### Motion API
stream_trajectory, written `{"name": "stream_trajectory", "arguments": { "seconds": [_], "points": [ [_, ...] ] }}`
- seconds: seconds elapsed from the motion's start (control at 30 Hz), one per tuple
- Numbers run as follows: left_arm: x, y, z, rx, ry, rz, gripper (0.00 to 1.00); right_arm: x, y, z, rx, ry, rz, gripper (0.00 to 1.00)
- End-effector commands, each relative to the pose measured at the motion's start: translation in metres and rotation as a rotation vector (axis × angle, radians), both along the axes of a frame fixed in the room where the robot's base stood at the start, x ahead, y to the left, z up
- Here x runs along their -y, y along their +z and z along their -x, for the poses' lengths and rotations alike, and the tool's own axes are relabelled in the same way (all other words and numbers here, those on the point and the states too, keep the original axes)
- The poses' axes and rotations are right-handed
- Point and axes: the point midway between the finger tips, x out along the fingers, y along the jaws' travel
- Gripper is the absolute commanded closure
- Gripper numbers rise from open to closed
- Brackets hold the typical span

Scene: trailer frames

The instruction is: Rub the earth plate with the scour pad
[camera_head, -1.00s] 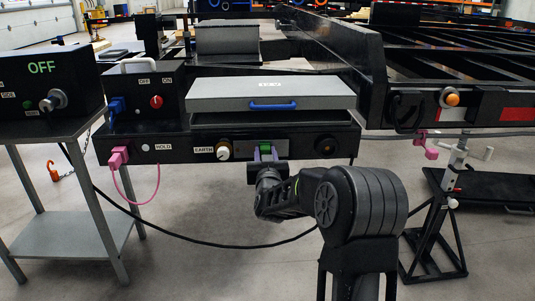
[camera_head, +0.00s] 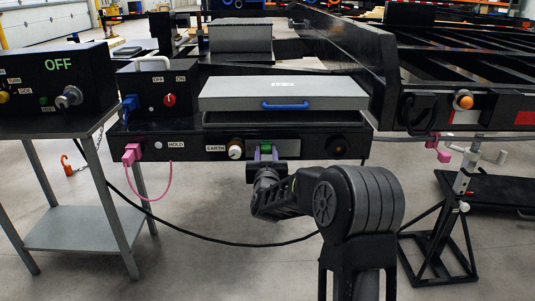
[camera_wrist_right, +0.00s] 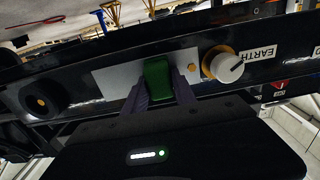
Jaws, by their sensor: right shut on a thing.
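The green scour pad (camera_head: 266,149) is held upright between the purple-grey fingers of my right gripper (camera_wrist_right: 160,88). In the right wrist view the pad (camera_wrist_right: 157,78) lies in front of the grey earth plate (camera_wrist_right: 112,82). It appears to touch the plate, but the contact is hidden. In the head view the plate (camera_head: 289,149) shows mostly to the right of the pad, on the black front panel. The white EARTH knob (camera_head: 236,149) is just left of the pad. My left gripper is out of view.
A grey lid with a blue handle (camera_head: 286,105) juts out above the panel. A pink plug (camera_head: 131,154) with a looped cable hangs at the panel's left. A grey side table (camera_head: 84,229) stands left, and a black jack stand (camera_head: 441,235) stands right.

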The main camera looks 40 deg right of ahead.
Motion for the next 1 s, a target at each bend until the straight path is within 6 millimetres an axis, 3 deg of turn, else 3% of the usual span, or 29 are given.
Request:
{"name": "stream_trajectory", "arguments": {
  "seconds": [0.43, 1.0],
  "points": [
    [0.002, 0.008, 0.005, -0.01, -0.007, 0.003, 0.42, -0.027, 0.002, -0.019, 0.002, 0.004, 0.001, 1.0],
    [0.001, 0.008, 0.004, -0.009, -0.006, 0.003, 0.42, -0.027, 0.004, -0.022, 0.003, 0.001, 0.002, 1.0]
  ]
}}
